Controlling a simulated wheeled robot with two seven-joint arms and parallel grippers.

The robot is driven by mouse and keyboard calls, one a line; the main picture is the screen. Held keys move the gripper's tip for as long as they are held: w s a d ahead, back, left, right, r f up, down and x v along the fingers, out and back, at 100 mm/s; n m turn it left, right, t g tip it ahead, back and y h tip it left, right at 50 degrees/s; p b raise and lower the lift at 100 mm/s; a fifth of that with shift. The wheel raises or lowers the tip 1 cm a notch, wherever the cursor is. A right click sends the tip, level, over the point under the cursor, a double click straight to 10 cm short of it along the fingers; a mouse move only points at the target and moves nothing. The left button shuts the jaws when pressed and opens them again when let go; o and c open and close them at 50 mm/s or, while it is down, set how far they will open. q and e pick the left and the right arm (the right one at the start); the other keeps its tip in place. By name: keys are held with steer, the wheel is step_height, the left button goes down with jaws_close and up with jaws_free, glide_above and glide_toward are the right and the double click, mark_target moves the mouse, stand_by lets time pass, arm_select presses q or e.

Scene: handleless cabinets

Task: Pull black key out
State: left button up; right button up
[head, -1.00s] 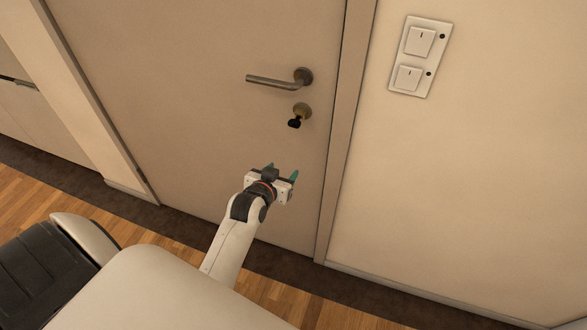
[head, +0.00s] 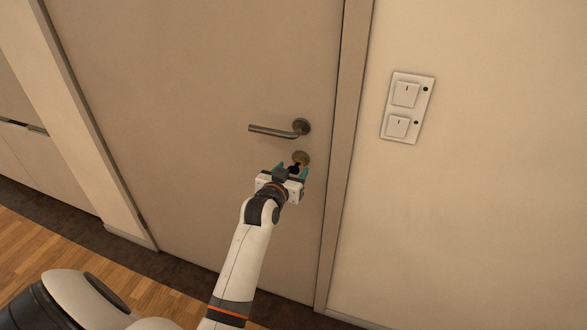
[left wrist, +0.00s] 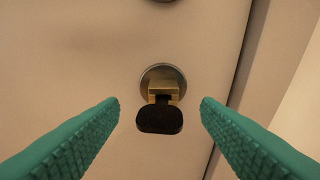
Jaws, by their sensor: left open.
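The black key (left wrist: 159,119) sits in the brass lock cylinder (left wrist: 162,90) below the door handle, its head sticking out toward me in the left wrist view. In the head view the key (head: 294,169) is partly covered by my left gripper. My left gripper (head: 291,171) is open, with its teal fingers on either side of the key. In the left wrist view its fingers (left wrist: 160,105) show a gap to the key on both sides, and nothing is held. My right gripper does not show.
The door (head: 190,90) is closed, with a metal lever handle (head: 275,131) just above the lock. The door frame (head: 345,150) and a wall plate with two switches (head: 408,107) are to the right. A cabinet (head: 22,150) stands at the far left.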

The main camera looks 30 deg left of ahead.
arm_select(q)
steer(key=shift+x, duration=1.1)
steer(key=c, duration=1.3)
steer(key=shift+o, duration=0.2)
steer(key=shift+s, duration=0.15)
